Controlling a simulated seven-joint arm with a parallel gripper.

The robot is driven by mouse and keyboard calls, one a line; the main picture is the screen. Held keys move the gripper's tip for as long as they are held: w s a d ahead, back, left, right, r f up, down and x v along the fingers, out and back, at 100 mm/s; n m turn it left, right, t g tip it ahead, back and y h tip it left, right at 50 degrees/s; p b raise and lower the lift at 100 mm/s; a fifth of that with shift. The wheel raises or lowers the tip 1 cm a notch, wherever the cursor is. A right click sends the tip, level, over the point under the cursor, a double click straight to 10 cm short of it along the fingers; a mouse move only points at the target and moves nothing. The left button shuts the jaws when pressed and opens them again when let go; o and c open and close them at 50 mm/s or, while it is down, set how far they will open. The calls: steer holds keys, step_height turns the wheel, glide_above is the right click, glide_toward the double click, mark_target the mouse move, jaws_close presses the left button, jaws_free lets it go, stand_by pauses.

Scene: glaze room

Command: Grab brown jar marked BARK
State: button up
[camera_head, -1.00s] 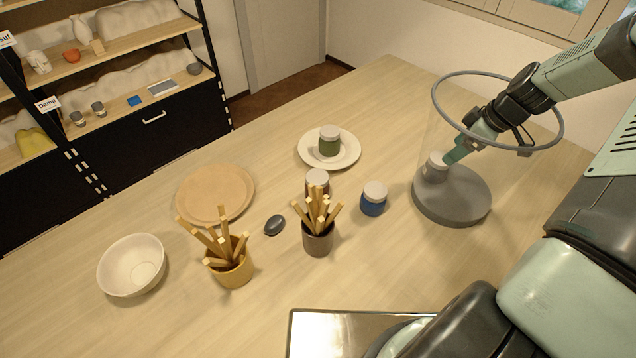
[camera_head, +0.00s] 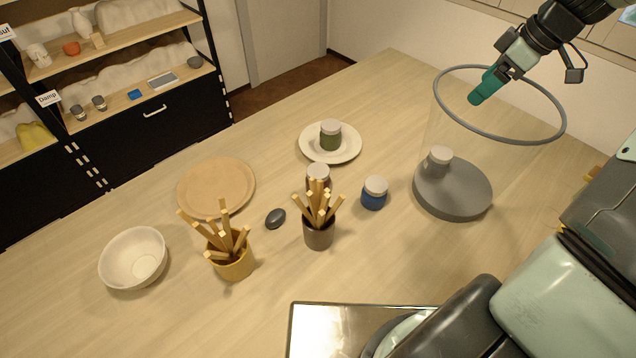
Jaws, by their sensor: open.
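A jar with a pale lid (camera_head: 318,173) stands mid-table, its body mostly hidden behind a dark cup of wooden sticks (camera_head: 318,236); the sliver showing looks brown. No marking is readable. Another pale-lidded jar (camera_head: 438,158) stands inside a clear cylinder with a grey base (camera_head: 455,200) and grey top ring (camera_head: 500,138); its body colour is unclear. A green jar (camera_head: 330,138) and a blue jar (camera_head: 374,198) also stand here. My gripper (camera_head: 479,97) is open and empty, high up by the cylinder's top ring, above the jar inside.
A white plate (camera_head: 345,156) is under the green jar. A yellow cup of sticks (camera_head: 234,266), a dark stone (camera_head: 275,219), a tan board (camera_head: 238,183) and a white bowl (camera_head: 118,270) are to the left. A shiny tray (camera_head: 310,325) lies at the front.

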mark_target(313, 171)
step_height(313, 171, up, 10)
steer(key=w+d+m+t+h, duration=0.2)
steer(key=w+m+t+h, duration=0.2)
steer(key=w+t+h, duration=0.15)
steer(key=s+a+r+n+t+y, duration=0.15)
steer(key=a+t+y, duration=0.25)
steer(key=a, duration=0.8)
steer(key=s+a+f+n+g+y, duration=0.15)
steer(key=s+a+g+y, duration=0.25)
steer(key=s+a+y, duration=0.8)
steer(key=a+f+h, duration=0.2)
steer(key=f, duration=1.4)
steer(key=a+f+h, duration=0.1)
steer(key=a+f, duration=0.2)
steer(key=f, duration=1.2)
steer(key=shift+n, duration=0.4)
steer(key=x, duration=1)
steer(key=shift+s+a+f, duration=0.15)
steer(key=shift+s+f, duration=0.05)
steer(key=shift+f, duration=0.1)
